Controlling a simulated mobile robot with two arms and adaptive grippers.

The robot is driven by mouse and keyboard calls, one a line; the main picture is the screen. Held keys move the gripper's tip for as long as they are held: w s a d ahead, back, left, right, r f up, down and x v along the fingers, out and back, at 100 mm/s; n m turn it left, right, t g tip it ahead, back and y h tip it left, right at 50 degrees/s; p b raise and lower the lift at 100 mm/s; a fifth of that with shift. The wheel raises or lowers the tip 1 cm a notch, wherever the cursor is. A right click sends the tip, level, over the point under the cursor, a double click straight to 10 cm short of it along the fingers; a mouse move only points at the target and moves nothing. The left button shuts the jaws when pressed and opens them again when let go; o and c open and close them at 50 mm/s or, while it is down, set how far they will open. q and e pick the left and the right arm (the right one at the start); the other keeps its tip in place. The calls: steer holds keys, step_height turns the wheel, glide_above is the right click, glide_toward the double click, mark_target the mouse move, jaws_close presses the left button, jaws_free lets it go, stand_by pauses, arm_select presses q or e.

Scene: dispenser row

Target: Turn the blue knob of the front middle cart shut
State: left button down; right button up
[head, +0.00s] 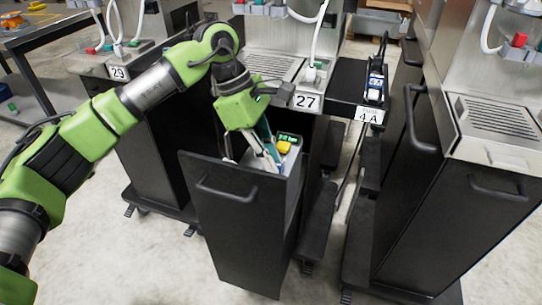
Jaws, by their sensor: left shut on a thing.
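The front middle cart, marked 27, has its tall black drawer (235,225) pulled open toward me. My left gripper (272,160) reaches down into the drawer's open top from above, its fingers low inside. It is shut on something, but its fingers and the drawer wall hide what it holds. I cannot make out the blue knob. A teal part (264,129) shows right behind the fingers. A device with a green display (289,138) and a yellow part (284,147) sit just right of the gripper. My right gripper is not in view.
A black holder marked 4A (368,115) stands right of the drawer. A cart with a black handle (498,188) stands at the right, and cart 29 (118,72) at the back left. Pale floor is free in front.

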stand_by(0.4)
arm_select(q)
steer(key=c, duration=2.1)
jaws_free()
steer(key=shift+r, duration=0.15)
steer(key=v, duration=1.1)
steer(key=shift+r, duration=0.4)
steer(key=shift+w+a, duration=0.1)
steer(key=shift+a, duration=0.05)
